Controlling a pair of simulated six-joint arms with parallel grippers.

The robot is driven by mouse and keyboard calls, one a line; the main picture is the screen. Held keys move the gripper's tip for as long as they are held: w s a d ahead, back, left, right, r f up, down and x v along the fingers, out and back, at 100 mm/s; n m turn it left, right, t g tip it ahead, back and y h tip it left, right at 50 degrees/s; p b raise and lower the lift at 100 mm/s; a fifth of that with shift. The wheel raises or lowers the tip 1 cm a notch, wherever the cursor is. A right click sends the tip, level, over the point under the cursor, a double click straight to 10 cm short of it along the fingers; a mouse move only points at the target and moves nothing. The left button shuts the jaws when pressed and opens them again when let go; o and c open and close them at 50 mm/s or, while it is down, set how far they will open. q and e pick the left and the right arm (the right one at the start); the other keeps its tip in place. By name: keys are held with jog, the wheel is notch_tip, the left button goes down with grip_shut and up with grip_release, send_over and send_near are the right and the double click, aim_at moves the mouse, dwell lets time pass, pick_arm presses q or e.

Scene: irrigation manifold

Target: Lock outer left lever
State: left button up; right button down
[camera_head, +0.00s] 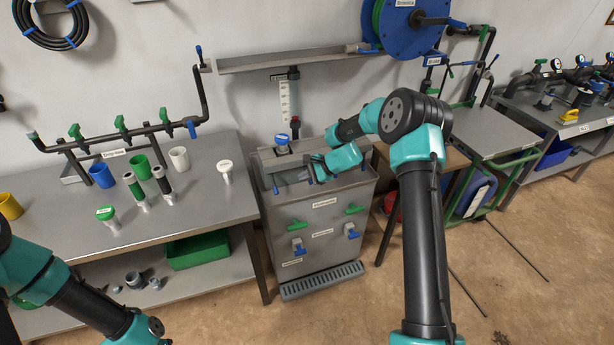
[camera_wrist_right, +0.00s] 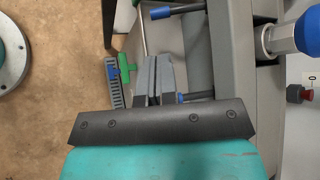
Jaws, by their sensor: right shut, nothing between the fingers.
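The grey cabinet (camera_head: 318,240) stands in the middle of the head view. A blue-tipped lever (camera_head: 276,189) sticks out at the left of its top; a blue-handled lever at the top of the wrist view (camera_wrist_right: 178,10) looks like the same one. My right gripper (camera_head: 304,176) is shut and empty over the cabinet's front top edge, right of that lever and apart from it. In the wrist view its fingers (camera_wrist_right: 155,72) are together. Another blue-tipped rod (camera_wrist_right: 194,97) shows beside them; contact cannot be told. My left arm is at lower left, its gripper out of frame.
The cabinet front has green handles (camera_head: 299,224) (camera_head: 354,209) and blue handles (camera_head: 298,250) (camera_head: 351,232). A blue-capped fitting (camera_head: 282,143) rises from its top. The left bench (camera_head: 150,225) holds cups and fittings. Open floor lies in front.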

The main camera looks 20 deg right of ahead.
aim_at(274, 183)
jog(key=x, duration=1)
jog(key=shift+w+a+f, duration=0.15)
jog(key=shift+f, duration=0.05)
jog(key=shift+a, duration=0.1)
